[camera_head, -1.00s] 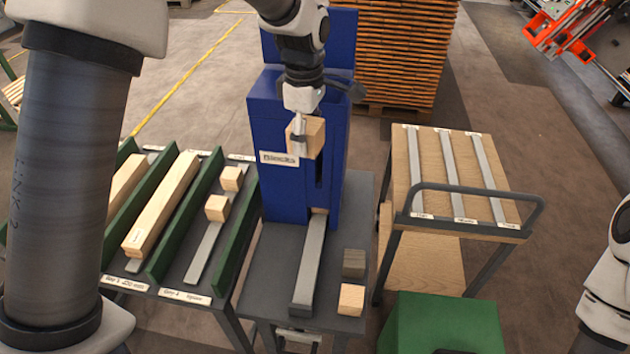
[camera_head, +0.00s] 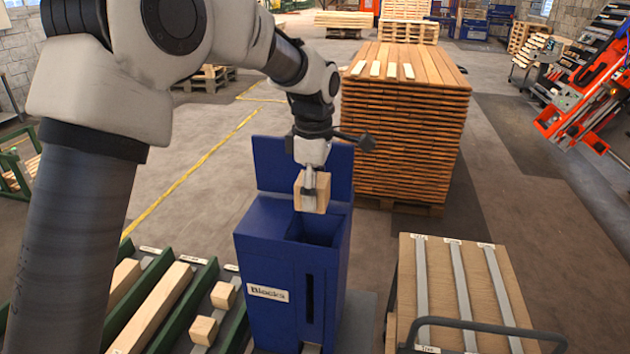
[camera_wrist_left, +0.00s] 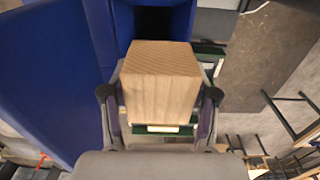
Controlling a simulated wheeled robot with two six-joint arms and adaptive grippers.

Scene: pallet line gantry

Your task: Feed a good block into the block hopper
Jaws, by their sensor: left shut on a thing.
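My left gripper (camera_head: 311,182) is shut on a pale wooden block (camera_head: 313,196). In the head view the block is in the air at the top of the blue block hopper (camera_head: 264,270), in front of its raised back plate and over or near the dark open mouth. In the left wrist view the block (camera_wrist_left: 160,82) sits between the two fingers, with the hopper's dark opening (camera_wrist_left: 158,22) just beyond it. The exact height of the block above the rim is hard to tell. The right gripper is not in view.
Two loose blocks (camera_head: 223,295) lie in a lane left of the hopper, beside long timbers (camera_head: 160,305) between green dividers. A wooden-topped cart (camera_head: 445,260) stands to the right. A tall stack of pallet boards (camera_head: 400,130) stands behind.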

